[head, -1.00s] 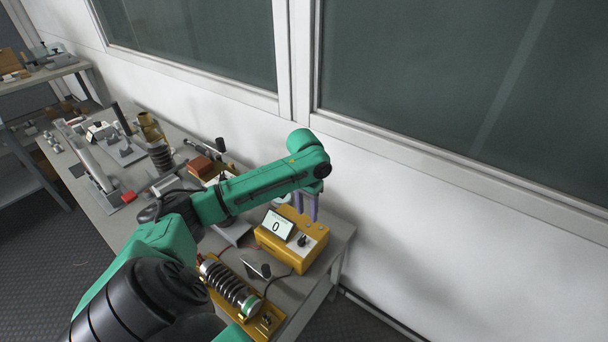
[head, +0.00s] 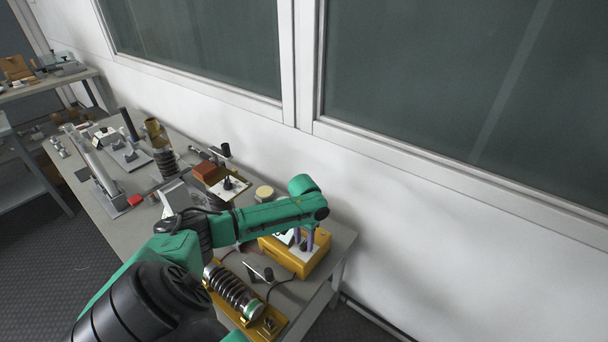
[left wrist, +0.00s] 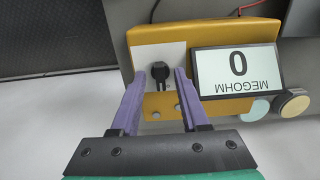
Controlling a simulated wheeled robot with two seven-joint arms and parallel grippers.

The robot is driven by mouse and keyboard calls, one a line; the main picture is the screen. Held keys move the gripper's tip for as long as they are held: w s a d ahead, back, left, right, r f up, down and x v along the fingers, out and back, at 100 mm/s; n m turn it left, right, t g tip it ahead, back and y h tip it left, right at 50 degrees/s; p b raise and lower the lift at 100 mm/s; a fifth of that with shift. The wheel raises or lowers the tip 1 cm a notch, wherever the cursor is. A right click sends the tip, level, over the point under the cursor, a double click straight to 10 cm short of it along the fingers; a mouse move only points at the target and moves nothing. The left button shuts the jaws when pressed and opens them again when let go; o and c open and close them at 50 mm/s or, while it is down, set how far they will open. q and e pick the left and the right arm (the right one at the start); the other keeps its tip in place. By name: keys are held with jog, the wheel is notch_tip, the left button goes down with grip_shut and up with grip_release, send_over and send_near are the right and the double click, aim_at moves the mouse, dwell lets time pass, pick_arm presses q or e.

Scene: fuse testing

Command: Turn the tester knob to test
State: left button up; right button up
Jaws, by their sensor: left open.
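The tester is a yellow box (head: 315,262) near the right end of the table. In the left wrist view its yellow body (left wrist: 262,32) carries a screen (left wrist: 237,71) reading 0 MEGOHM, upside down there. The black knob (left wrist: 161,71) stands on a white plate (left wrist: 146,54) beside the screen. My left gripper (left wrist: 159,73) is open, with its two purple fingers one on each side of the knob and a gap to it. In the head view the left gripper (head: 304,240) points down over the tester and hides part of its screen. My right gripper is not in view.
A ribbed insulator (head: 232,290) on a yellow base lies in front of the tester, with a small stand (head: 262,270) and cables between. Several other parts and tools fill the table to the left. A white wall (head: 420,235) runs close behind.

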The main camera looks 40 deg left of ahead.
pick_arm(q)
jog(key=shift+c, duration=0.3)
jog(key=c, duration=0.5)
grip_shut()
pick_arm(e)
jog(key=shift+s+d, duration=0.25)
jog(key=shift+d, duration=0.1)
